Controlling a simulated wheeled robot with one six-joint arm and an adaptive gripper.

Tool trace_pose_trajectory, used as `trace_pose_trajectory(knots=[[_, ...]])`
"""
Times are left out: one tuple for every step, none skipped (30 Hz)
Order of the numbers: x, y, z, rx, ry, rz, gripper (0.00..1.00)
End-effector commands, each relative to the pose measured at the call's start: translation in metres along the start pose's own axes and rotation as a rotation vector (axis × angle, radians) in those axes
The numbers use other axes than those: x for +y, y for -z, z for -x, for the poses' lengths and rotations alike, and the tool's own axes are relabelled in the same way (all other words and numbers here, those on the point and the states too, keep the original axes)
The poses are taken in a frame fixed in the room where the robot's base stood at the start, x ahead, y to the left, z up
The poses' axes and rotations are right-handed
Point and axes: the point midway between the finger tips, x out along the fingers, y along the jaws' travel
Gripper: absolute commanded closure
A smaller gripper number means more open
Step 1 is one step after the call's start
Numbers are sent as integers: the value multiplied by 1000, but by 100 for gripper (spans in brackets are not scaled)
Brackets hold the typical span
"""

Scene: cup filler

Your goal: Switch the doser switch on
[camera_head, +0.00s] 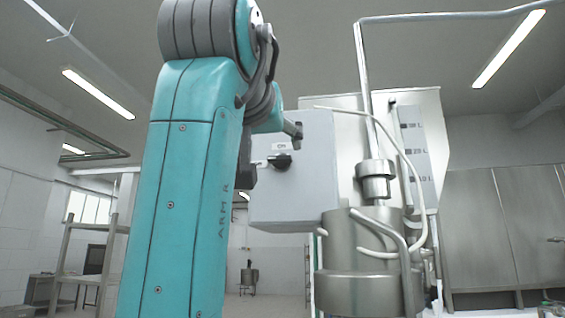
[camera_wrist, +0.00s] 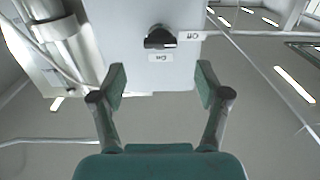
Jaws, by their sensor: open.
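The doser switch (camera_head: 281,160) is a black rotary knob on the front of a light grey control box (camera_head: 300,205). It also shows in the wrist view (camera_wrist: 158,38), where its handle lies crosswise, in line with the Off label (camera_wrist: 190,36). The On label (camera_wrist: 160,57) sits at a right angle to that, on the side toward my gripper. My gripper (camera_wrist: 160,83) is open and empty, its two green-padded fingers spread to either side of the knob's line. The knob is ahead of the fingertips, not between them. In the head view my arm hides most of the gripper.
A steel doser vessel (camera_head: 365,255) with pipes and hoses stands right of the box. A level gauge (camera_head: 416,155) is on the white tank behind. Steel cabinets (camera_head: 500,230) stand at far right and a shelf rack (camera_head: 65,260) at left. The air before the box face looks clear.

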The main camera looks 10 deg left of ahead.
Motion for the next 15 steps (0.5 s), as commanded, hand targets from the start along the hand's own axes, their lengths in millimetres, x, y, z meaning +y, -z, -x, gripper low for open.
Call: trace_pose_trajectory(knots=[[1,-1,-11,-2,-2,1,25],[1,-1,-16,-3,-3,2,25],[1,-1,-23,-2,-2,2,25],[0,-1,-28,-2,-1,2,25],[0,-1,-33,-2,-2,1,25],[1,0,-40,-1,-2,1,25],[1,-1,-44,-1,-2,1,25],[0,-1,-48,-2,0,1,25],[0,0,-52,-1,0,0,25],[0,0,-56,-1,-1,0,25],[0,0,-58,-1,-1,0,25],[0,0,-62,0,-1,0,25],[0,0,-64,0,0,0,25],[0,0,-65,0,0,0,25],[0,0,-67,0,1,0,25]])
